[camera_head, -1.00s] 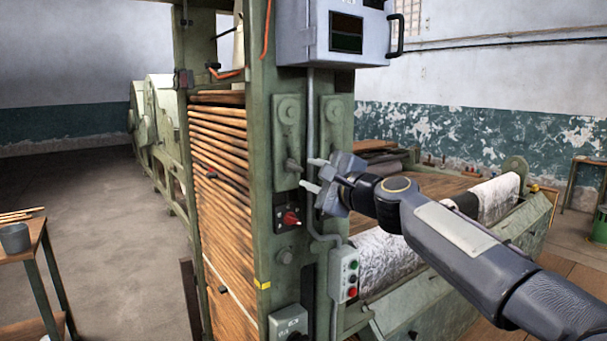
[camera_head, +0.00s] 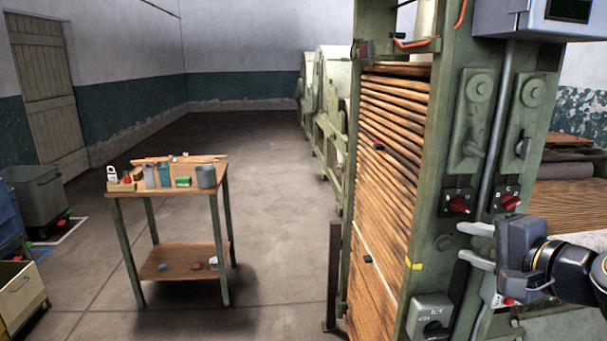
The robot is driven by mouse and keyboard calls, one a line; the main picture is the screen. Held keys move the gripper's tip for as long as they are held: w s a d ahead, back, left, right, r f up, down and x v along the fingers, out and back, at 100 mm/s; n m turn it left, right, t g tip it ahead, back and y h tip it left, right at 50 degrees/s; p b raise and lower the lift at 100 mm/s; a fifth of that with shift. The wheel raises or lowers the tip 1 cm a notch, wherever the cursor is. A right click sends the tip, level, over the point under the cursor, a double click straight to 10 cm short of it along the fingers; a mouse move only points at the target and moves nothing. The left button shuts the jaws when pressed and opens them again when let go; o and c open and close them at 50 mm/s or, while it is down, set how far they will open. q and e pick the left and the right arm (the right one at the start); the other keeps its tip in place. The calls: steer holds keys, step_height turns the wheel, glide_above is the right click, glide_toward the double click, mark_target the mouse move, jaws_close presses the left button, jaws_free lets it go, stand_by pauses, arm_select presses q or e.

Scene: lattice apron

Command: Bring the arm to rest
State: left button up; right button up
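My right gripper (camera_head: 466,244) is at the lower right, its arm coming in from the right edge. Its two pale fingers point left and stand apart, with nothing between them. It is in front of the green machine frame (camera_head: 420,210), below two red rotary switches, the left one (camera_head: 459,206) and the right one (camera_head: 508,202). I cannot tell whether a finger touches the frame. The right forearm is mostly cut off by the picture's edge. My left gripper is not in view.
A wooden-topped cart (camera_head: 134,192) with small containers stands on open floor at left. Two levers, the left (camera_head: 472,148) and right (camera_head: 523,147), stick out above the switches.

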steer(key=s+a+f+n+g, duration=0.4)
steer(key=s+f+n, duration=0.2)
steer(key=s+f, duration=0.4)
steer(key=s+a+f+n+g, duration=0.3)
steer(key=s+f+n, duration=0.3)
steer(key=s+f, duration=0.4)
step_height(320, 180, down, 3)
steer(key=shift+s+a+f+g+h, duration=0.1)
steer(key=shift+s+a+g+h, duration=0.3)
steer(key=shift+g, duration=0.2)
